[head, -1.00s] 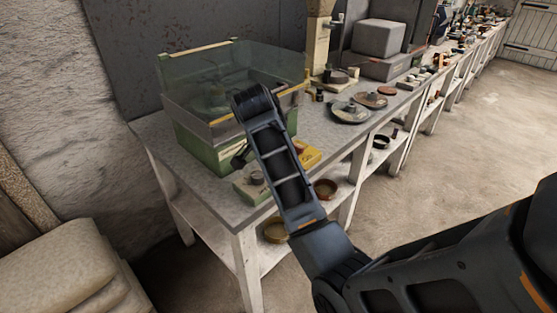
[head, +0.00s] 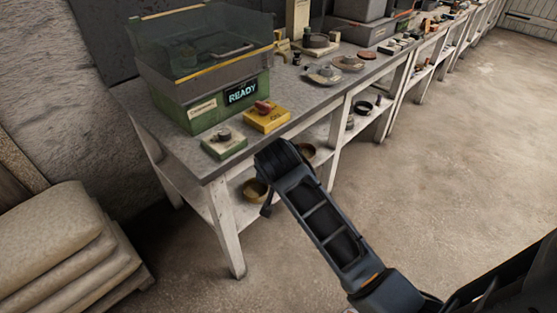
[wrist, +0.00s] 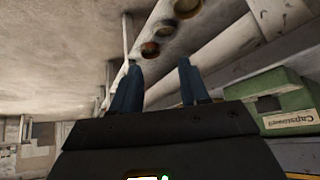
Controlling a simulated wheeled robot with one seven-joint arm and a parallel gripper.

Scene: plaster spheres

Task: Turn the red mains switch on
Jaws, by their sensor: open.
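A red rotary knob (head: 264,107) sits on a small yellow box (head: 268,120) near the front edge of the workbench; I take it to be the mains switch. Its marks are too small to read. Behind it stands a green machine (head: 200,116) with a clear hood and a lit display (head: 241,92) reading READY. The end of my arm is in front of the bench edge, below and right of the yellow box, in the head view. In the wrist view my gripper (wrist: 157,84) is open, with nothing between its two fingers. The red knob does not show there.
A small green box (head: 223,143) with a grey knob stands left of the yellow box. The wrist view shows a green box (wrist: 278,98) with an upside-down label. Bowls (head: 255,190) lie on the lower shelf. Stacked sacks (head: 65,245) stand left; the floor right is clear.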

